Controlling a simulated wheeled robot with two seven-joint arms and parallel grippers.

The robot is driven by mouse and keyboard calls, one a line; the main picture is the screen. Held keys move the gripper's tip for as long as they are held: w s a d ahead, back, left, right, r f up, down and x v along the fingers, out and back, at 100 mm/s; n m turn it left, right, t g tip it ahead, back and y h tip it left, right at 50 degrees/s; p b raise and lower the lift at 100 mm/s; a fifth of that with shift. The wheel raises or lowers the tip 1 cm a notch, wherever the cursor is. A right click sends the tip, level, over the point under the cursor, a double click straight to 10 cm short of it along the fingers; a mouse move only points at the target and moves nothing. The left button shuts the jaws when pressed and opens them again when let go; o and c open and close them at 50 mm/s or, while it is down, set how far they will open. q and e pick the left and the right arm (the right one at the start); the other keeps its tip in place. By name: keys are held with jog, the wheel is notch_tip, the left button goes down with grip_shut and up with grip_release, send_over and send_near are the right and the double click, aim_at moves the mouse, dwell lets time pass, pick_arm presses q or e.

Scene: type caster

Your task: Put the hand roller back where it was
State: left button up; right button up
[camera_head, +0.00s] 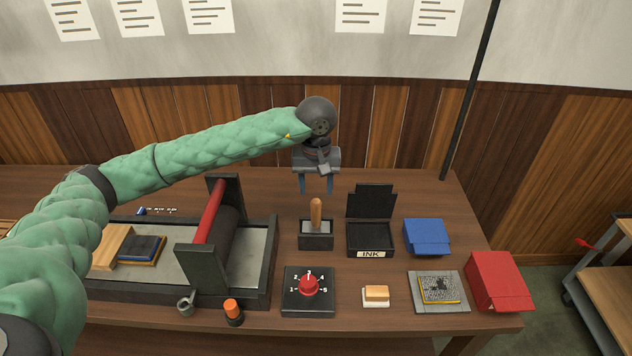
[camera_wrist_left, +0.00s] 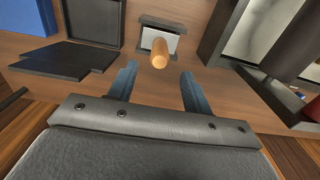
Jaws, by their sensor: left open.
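The hand roller (camera_head: 316,214) stands with its wooden handle up in a small dark holder (camera_head: 316,242) on the table. In the left wrist view its handle (camera_wrist_left: 160,53) points toward the camera, beyond the fingertips. My left gripper (camera_head: 316,191) is open and empty, above and behind the handle, with its fingers pointing down. In the left wrist view its two fingers (camera_wrist_left: 157,80) are apart with nothing between them. The roller's lower part is mostly hidden inside the holder. My right gripper is not in view.
Right of the holder is an open ink box (camera_head: 370,254), then a blue box (camera_head: 427,237) and a red box (camera_head: 499,281). A press (camera_head: 269,262) with a red roller stands left. In front are a dial box (camera_head: 295,302) and a small wooden-topped block (camera_head: 376,293).

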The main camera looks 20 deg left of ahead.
pick_arm(q)
jog(key=shift+r+b, duration=0.5)
jog(key=shift+r, duration=0.9)
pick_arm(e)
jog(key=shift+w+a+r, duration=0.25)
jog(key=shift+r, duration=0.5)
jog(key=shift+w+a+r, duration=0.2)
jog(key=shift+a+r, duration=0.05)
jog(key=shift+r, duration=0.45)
pick_arm(q)
jog(key=shift+r, duration=0.1)
